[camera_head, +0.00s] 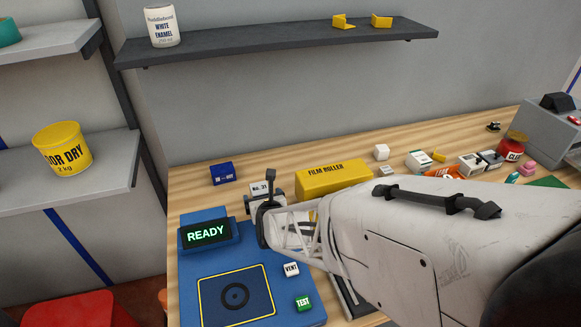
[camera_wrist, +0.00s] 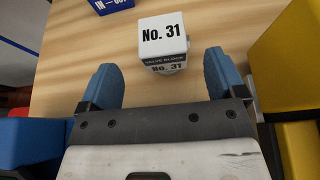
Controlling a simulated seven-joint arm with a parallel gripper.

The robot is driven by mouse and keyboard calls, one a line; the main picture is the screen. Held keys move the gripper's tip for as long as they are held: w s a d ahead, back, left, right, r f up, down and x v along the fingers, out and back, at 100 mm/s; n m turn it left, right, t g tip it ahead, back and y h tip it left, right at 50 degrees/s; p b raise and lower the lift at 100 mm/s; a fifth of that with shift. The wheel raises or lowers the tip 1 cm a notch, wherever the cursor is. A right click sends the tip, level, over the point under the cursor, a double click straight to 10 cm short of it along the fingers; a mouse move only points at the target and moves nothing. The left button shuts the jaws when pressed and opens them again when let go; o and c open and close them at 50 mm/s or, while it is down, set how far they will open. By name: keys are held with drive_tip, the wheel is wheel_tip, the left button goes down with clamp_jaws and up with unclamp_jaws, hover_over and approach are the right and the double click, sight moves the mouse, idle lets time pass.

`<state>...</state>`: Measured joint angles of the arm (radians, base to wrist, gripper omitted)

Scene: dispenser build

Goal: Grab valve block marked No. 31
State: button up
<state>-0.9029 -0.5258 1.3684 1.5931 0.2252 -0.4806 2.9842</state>
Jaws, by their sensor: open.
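The valve block marked No. 31 (camera_wrist: 163,36) is a white cube with black lettering and a dark band. It stands on the wooden table, and in the wrist view it lies ahead of my gripper (camera_wrist: 165,78), roughly centred between the blue fingertips. The fingers are open and empty, with a gap on each side of the block. In the head view the valve block (camera_head: 261,187) shows just behind my gripper (camera_head: 268,190), which partly hides it.
A blue box (camera_head: 222,173) stands left of the block, and a yellow Film Roller box (camera_head: 333,178) close on its right. A blue machine with a READY display (camera_head: 206,233) is in front. A dark shelf (camera_head: 280,44) hangs above the back of the table.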

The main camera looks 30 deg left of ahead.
sight(260, 191)
drive_tip(key=shift+x, duration=2.55)
drive_tip(key=shift+w, duration=0.1)
drive_tip(key=shift+c, duration=0.3)
drive_tip(key=c, duration=1.3)
drive_tip(key=shift+r, duration=0.1)
drive_tip(key=shift+r, duration=5)
